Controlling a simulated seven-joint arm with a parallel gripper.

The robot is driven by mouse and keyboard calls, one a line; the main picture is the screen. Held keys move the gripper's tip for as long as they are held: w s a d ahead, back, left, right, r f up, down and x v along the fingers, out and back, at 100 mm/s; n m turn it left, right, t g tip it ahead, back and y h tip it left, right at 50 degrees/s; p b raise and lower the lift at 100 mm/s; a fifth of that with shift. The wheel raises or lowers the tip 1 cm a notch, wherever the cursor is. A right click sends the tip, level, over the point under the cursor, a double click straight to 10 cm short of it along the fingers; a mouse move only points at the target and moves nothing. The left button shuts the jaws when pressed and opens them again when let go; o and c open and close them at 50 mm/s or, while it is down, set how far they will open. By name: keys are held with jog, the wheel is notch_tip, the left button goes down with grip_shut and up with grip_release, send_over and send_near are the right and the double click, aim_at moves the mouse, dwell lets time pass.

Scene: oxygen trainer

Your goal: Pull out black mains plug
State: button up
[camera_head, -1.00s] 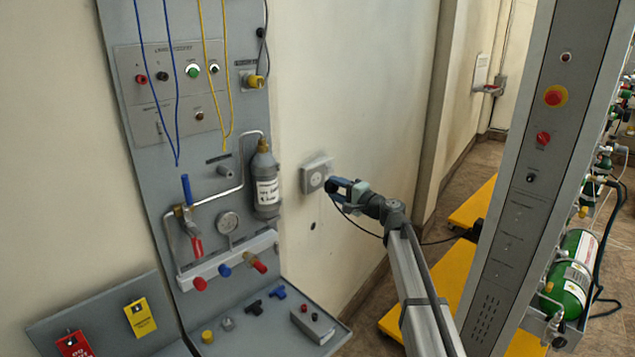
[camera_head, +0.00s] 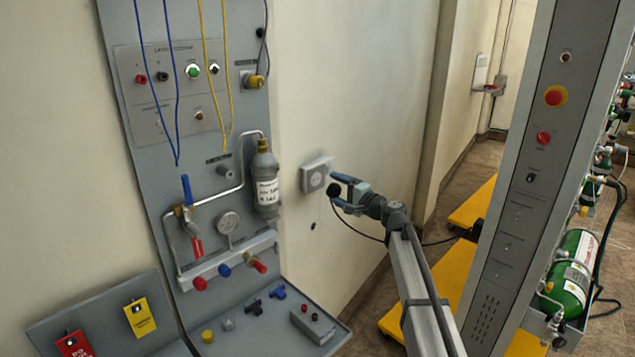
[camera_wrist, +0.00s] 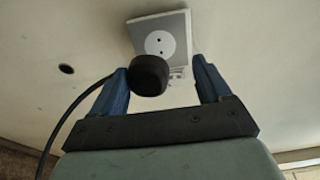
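The black mains plug (camera_head: 333,189) is round and sits apart from the white wall socket (camera_head: 317,174). In the wrist view the plug (camera_wrist: 150,75) is between my blue fingertips, close to or against the left finger. A clear gap separates it from the right finger. My gripper (camera_head: 343,190) is open in front of the socket; it also shows in the wrist view (camera_wrist: 163,84). The socket face (camera_wrist: 160,42) shows two bare holes. The black cable (camera_wrist: 75,118) runs from the plug down to the left. Whether the plug rests on the finger, I cannot tell.
A grey panel (camera_head: 130,70) with a grey bottle (camera_head: 266,190), pipes and valves stands left of the socket. A grey shelf (camera_head: 265,330) holds loose fittings below. A tall grey column (camera_head: 520,190) and yellow platforms (camera_head: 470,210) are to the right.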

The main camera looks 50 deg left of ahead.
jog(key=d, duration=1.3)
jog(key=shift+d, duration=0.3)
jog(key=d+f+h, duration=0.2)
jog(key=d+f, duration=0.6)
jog(key=f, duration=0.4)
jog(key=d+f+h, duration=0.3)
jog(key=d+f, duration=0.5)
jog(key=f, duration=0.4)
jog(key=d+f+h, duration=0.2)
jog(key=d+f, duration=0.6)
jog(key=f, duration=0.4)
jog(key=s+d+f+h, duration=0.3)
jog(key=s+d+f, duration=0.3)
jog(key=d+f, duration=0.4)
jog(key=s+d+f+g+h, duration=0.2)
jog(key=s+d+f, duration=0.5)
jog(key=s+d, duration=0.15)
jog(key=s+d+f+g+h, duration=0.1)
jog(key=s+d+f+h, duration=0.1)
jog(key=s+d+f, duration=0.65)
jog(key=s+d+f+g+h, duration=0.1)
jog(key=s+d+g+h, duration=0.2)
jog(key=s+d, duration=1.2)
jog(key=shift+s+f+g+h, duration=0.15)
jog(key=shift+s+g+h, duration=0.3)
jog(key=shift+s, duration=0.7)
